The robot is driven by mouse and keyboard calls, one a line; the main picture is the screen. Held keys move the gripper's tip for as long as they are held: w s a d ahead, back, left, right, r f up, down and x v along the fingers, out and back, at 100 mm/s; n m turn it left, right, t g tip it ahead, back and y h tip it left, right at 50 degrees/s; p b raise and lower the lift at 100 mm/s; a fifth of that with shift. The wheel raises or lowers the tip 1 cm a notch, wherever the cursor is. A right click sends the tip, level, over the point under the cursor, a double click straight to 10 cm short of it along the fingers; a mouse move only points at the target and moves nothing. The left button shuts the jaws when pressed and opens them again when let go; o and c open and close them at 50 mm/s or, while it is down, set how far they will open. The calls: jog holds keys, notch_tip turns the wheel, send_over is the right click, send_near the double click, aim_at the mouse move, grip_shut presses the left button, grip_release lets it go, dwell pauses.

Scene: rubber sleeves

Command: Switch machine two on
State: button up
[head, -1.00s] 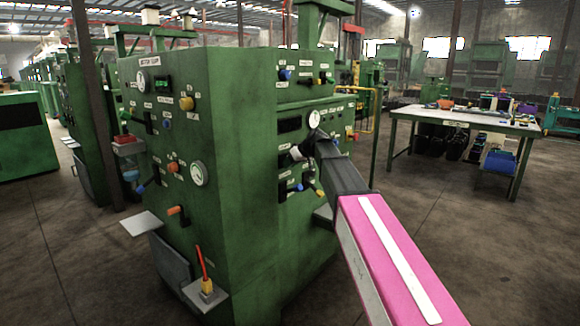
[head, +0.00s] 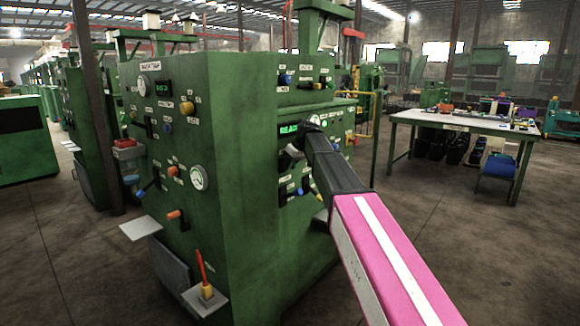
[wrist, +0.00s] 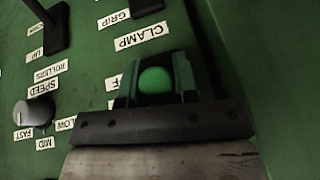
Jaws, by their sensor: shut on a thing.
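The green machine (head: 215,190) stands in the middle of the head view. Its right-hand panel has a lit green display (head: 289,129) that seems to read READY. My gripper (head: 303,148) reaches that panel just below the display. In the wrist view my gripper (wrist: 156,82) is shut on a round green knob (wrist: 155,80), which shows between the two fingers. A CLAMP label (wrist: 145,37) sits above it, and a label partly hidden by a finger shows an F. My arm hides part of the panel. I cannot read a machine number.
A grey SPEED knob (wrist: 22,113) and a black lever (wrist: 45,28) are on the panel to the left of my gripper. A worktable (head: 460,121) with several items stands at the back right. The floor in front of it is clear.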

jog(key=o, duration=0.9)
jog(key=shift+r, duration=0.1)
jog(key=v, duration=1)
jog(key=shift+s+d+r, duration=0.1)
jog(key=shift+d+r, duration=0.05)
jog(key=shift+r, duration=0.1)
jog(key=s+d+f+m+h, duration=0.15)
jog(key=s+d+f, duration=0.25)
jog(key=f, duration=0.5)
jog(key=s+d+f+m, duration=0.25)
jog(key=s+f, duration=0.25)
jog(key=f, duration=0.5)
jog(key=s+d+f+m+h, duration=0.1)
jog(key=s+d+f, duration=0.3)
jog(key=f, duration=0.5)
jog(key=s+d+f+m, duration=0.1)
jog(key=s+d+f, duration=0.2)
jog(key=s+f, duration=0.2)
jog(key=s+d+f+m+g+h, duration=0.1)
jog(key=s+d+f+m, duration=0.1)
jog(key=s+f, duration=0.4)
jog(key=s+d+f+m+g+h, duration=0.1)
jog(key=s+d+f, duration=0.2)
jog(key=s+f, duration=0.3)
jog(key=shift+s+d+h, duration=0.15)
jog(key=shift+s+d, duration=0.05)
jog(key=shift+s, duration=0.35)
jog(key=shift+s+d+h, duration=0.1)
jog(key=shift+s+d, duration=0.1)
jog(key=shift+s, duration=0.35)
